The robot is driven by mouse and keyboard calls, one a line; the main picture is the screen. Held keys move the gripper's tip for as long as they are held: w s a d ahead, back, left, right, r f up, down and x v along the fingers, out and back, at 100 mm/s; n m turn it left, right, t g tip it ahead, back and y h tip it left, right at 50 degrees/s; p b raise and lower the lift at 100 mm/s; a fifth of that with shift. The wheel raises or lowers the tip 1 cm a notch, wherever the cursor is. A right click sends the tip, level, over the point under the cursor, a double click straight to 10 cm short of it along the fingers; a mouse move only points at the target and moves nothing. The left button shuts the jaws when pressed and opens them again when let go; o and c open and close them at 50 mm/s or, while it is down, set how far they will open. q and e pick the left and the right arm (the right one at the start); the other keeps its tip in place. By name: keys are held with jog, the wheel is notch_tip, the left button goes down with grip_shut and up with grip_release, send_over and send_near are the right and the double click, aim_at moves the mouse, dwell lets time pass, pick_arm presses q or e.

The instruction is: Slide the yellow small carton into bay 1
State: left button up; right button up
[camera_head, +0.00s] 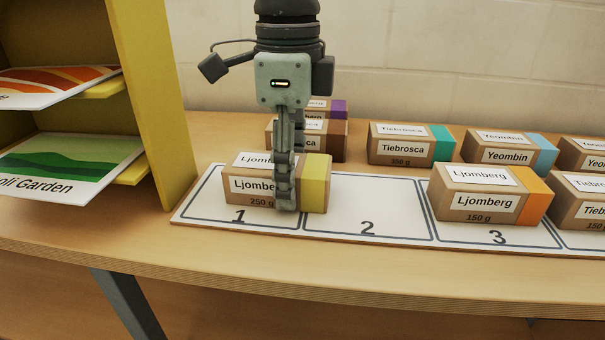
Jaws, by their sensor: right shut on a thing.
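The yellow small carton (315,185) is a brown box with a yellow end, labelled Ljomberg 250 g. It sits at bay 1 (205,208) of the white numbered board, with its yellow end reaching past the line into bay 2 (368,205). My right gripper (285,200) points down from above and is shut on the carton, its finger across the front face. The far finger is hidden behind the carton. I cannot tell whether the carton touches the board. My left gripper is not in view.
An orange-ended carton (480,195) stands in bay 3. Behind the board are cartons with purple (339,108), teal (443,143) and blue (542,155) ends. A yellow shelf (155,100) with picture cards stands close at the left. Most of bay 2 is clear.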

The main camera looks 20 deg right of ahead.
aim_at(265, 162)
jog(key=shift+w+a+b, duration=0.2)
jog(key=shift+w+a, duration=0.25)
jog(key=shift+a, duration=0.25)
jog(key=shift+w+a+b, duration=0.15)
jog(key=shift+w+a, duration=0.25)
jog(key=shift+a, duration=0.3)
jog(key=o, duration=1.4)
jog(key=shift+o, duration=0.7)
jog(key=o, duration=0.4)
jog(key=shift+r+p, duration=1.9)
jog(key=shift+r, duration=1.15)
jog(key=shift+f, duration=0.1)
